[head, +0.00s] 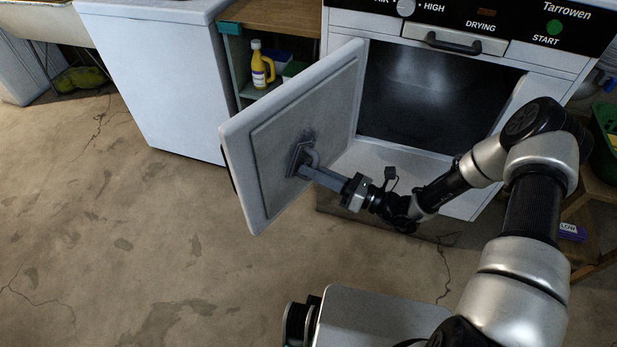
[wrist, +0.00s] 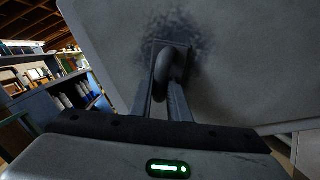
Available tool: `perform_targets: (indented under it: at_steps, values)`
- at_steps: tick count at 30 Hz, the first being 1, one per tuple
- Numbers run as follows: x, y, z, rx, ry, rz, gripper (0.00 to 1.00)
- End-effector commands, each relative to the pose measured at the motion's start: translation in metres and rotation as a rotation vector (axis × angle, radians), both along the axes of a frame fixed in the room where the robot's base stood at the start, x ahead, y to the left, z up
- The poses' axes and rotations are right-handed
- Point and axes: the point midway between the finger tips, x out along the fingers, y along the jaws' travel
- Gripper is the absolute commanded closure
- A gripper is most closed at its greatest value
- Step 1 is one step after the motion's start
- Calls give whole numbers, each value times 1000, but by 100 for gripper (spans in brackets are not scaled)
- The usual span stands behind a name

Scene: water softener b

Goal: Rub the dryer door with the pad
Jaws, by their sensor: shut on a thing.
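The dryer door (head: 268,150) hangs open to the left of the dryer opening, its inner face turned toward my arm. A dark smudged patch shows on that face around the pad, and the door also fills much of the wrist view (wrist: 240,70). The grey pad (head: 296,159) lies against the middle of the inner face. My gripper (head: 312,172) is shut on the pad's curved handle, which shows between the fingers in the wrist view (wrist: 166,70). The pad's underside is hidden against the door.
The dryer's dark drum opening (head: 430,95) is right of the door. A white cabinet (head: 165,80) and a shelf with a yellow bottle (head: 262,65) stand behind the door on the left. A green basket (head: 606,125) is at the right edge. The concrete floor (head: 120,240) at left is clear.

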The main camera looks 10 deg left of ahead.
Motion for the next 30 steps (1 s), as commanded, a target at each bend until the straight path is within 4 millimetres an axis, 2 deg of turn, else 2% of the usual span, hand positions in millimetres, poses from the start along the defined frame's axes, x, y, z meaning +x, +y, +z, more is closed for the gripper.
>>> perform_targets:
  at_steps: [30]
  values:
    - [54, -25, -1, 0, -4, -1, 100]
